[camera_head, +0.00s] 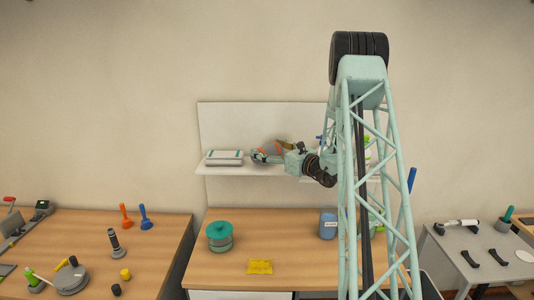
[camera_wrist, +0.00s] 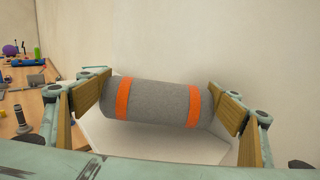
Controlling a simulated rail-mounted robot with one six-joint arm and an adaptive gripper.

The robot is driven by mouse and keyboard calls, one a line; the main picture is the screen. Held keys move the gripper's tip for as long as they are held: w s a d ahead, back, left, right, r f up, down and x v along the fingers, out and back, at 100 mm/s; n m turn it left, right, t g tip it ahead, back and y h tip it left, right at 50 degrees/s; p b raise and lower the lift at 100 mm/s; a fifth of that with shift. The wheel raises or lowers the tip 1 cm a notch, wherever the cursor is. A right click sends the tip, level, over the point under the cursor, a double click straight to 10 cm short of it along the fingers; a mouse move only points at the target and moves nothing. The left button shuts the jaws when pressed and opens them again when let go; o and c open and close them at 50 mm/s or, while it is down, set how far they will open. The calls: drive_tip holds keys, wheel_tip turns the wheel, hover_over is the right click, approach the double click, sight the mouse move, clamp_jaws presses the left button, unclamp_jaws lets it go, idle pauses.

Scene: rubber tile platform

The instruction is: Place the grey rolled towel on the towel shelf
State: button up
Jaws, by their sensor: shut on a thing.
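The grey rolled towel (camera_wrist: 155,102) with two orange bands lies crosswise between the fingers of my gripper (camera_wrist: 158,104) in the wrist view. My gripper is shut on its two ends. In the head view the towel (camera_head: 268,147) is partly hidden behind my gripper (camera_head: 266,155), at the white towel shelf (camera_head: 228,170) on the wall panel. The towel is at or just above the shelf surface; I cannot tell whether it touches. The shelf also shows below the towel in the wrist view (camera_wrist: 125,145).
My arm hides much of the shelf's right part, where several items stand. Below, the wooden table holds a teal-lidded pot (camera_head: 219,237), a yellow packet (camera_head: 260,266) and a blue container (camera_head: 328,226).

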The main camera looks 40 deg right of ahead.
drive_tip(key=shift+f, duration=1.05)
drive_tip(key=shift+f, duration=0.15)
drive_tip(key=o, duration=0.9)
drive_tip(key=shift+s, duration=0.15)
drive_tip(key=s, duration=0.7)
drive_tip(key=s+d+b, duration=0.1)
drive_tip(key=s, duration=0.3)
drive_tip(key=shift+s, duration=0.35)
drive_tip(key=shift+a, duration=0.15)
